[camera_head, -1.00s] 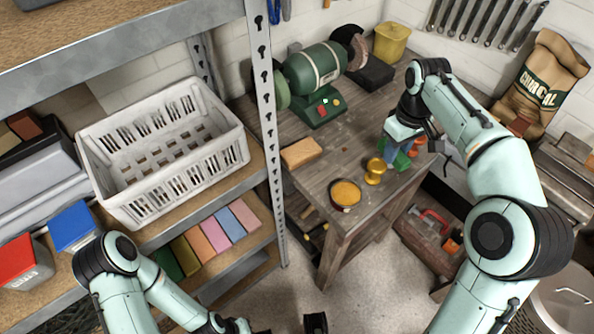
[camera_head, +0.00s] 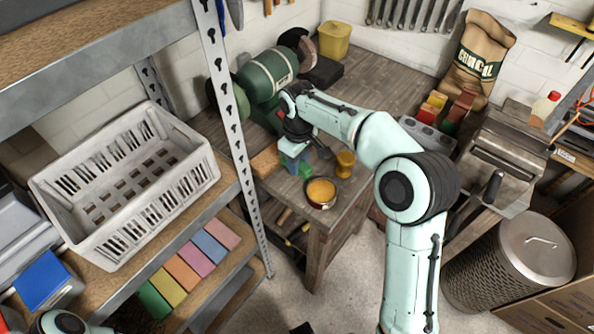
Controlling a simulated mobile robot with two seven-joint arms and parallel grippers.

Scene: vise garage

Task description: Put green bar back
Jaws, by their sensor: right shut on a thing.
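My right gripper (camera_head: 295,160) reaches down over the workbench, left of the brass-coloured piece. It is shut on a small green bar (camera_head: 305,168), mostly hidden by the blue-tinted fingers. I cannot tell whether the bar touches the bench top. Another green bar (camera_head: 153,300) lies at the near end of a row of coloured bars on the lower shelf at left. Only a joint of my left arm shows at the bottom left; its gripper is out of view.
A brass piece (camera_head: 345,164) and a round yellow-filled dish (camera_head: 321,192) stand close right of the gripper. A tan block (camera_head: 264,161) lies just left. The green grinder (camera_head: 268,75) is behind. A shelf upright (camera_head: 232,120) and white crate (camera_head: 70,212) stand left.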

